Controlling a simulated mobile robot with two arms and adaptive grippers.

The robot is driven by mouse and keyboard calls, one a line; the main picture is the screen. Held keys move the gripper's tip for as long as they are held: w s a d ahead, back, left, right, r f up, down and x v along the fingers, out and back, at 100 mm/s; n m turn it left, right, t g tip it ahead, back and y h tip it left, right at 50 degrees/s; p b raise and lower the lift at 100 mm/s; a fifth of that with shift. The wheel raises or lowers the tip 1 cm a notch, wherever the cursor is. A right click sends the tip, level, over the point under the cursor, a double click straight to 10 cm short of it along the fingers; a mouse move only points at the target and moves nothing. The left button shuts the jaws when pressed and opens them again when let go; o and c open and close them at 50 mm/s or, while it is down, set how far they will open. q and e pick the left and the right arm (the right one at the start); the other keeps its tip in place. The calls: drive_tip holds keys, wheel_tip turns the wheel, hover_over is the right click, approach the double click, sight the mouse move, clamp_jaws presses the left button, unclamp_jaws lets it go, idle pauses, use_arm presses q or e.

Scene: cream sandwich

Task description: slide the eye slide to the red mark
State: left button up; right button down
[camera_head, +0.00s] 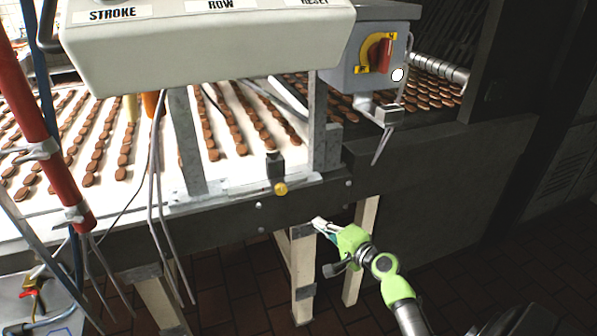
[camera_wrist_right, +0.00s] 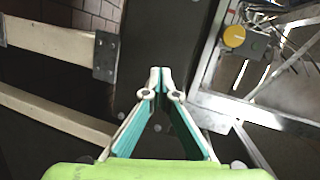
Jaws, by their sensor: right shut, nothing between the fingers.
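The eye slide, as I take it, is the small dark block with a yellow round knob (camera_head: 280,188) on the front edge of the conveyor, beside a pale strip. Its yellow knob shows at the upper right in the right wrist view (camera_wrist_right: 235,36). My left gripper is not in view.
Rows of brown biscuits lie on the white conveyor (camera_head: 110,108). A cream control box (camera_head: 210,45) overhangs it. A grey box with a red switch (camera_head: 383,55) stands right of it. A dark beam (camera_head: 240,213) runs along the front, with pale legs below.

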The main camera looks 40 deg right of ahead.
sight(277, 175)
wheel_tip(277, 175, up, 12)
drive_tip(key=d+f+m+t, duration=0.1)
drive_tip(key=d+t, duration=0.1)
drive_tip(key=t, duration=0.1)
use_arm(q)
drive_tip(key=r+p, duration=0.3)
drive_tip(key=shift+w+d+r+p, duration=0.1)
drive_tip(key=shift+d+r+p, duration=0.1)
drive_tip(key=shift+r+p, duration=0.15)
use_arm(e)
drive_tip(key=w+a, duration=0.3)
drive_tip(key=w, duration=0.8)
drive_tip(key=shift+w+a+r, duration=0.15)
drive_tip(key=shift+a+r, duration=0.2)
drive_tip(key=shift+r, duration=0.05)
drive_tip(key=a, duration=0.2)
drive_tip(key=w+a, duration=0.1)
drive_tip(key=a, duration=0.1)
drive_tip(key=shift+a, duration=0.25)
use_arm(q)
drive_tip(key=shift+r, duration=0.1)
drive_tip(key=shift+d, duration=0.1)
use_arm(e)
drive_tip(key=shift+d, duration=0.15)
